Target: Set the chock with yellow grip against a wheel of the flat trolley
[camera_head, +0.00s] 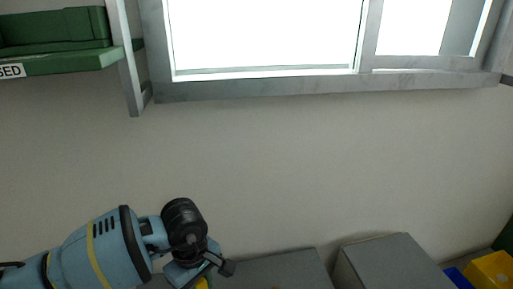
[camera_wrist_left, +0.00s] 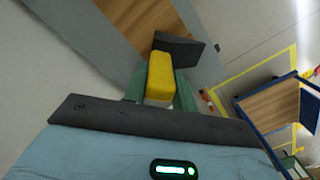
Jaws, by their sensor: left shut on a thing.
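My left gripper (camera_head: 212,274) is at the bottom of the head view, low in front of the wall. In the left wrist view its two greenish fingers (camera_wrist_left: 159,88) are shut on the yellow grip (camera_wrist_left: 160,74) of the chock. The chock's dark body (camera_wrist_left: 180,48) sticks out beyond the fingertips. Only a sliver of yellow (camera_head: 201,284) shows in the head view. A blue-framed flat trolley with a wooden deck (camera_wrist_left: 270,107) appears at the right of the wrist view, apart from the chock; its wheels cannot be made out. My right gripper is out of view.
Grey boxes (camera_head: 388,262) and a yellow bin (camera_head: 492,270) stand along the bottom right of the head view. A green shelf (camera_head: 60,63) hangs upper left, beside a bright window (camera_head: 265,35). A wooden surface (camera_wrist_left: 140,22) lies beyond the chock. Yellow lines (camera_wrist_left: 260,70) mark the floor.

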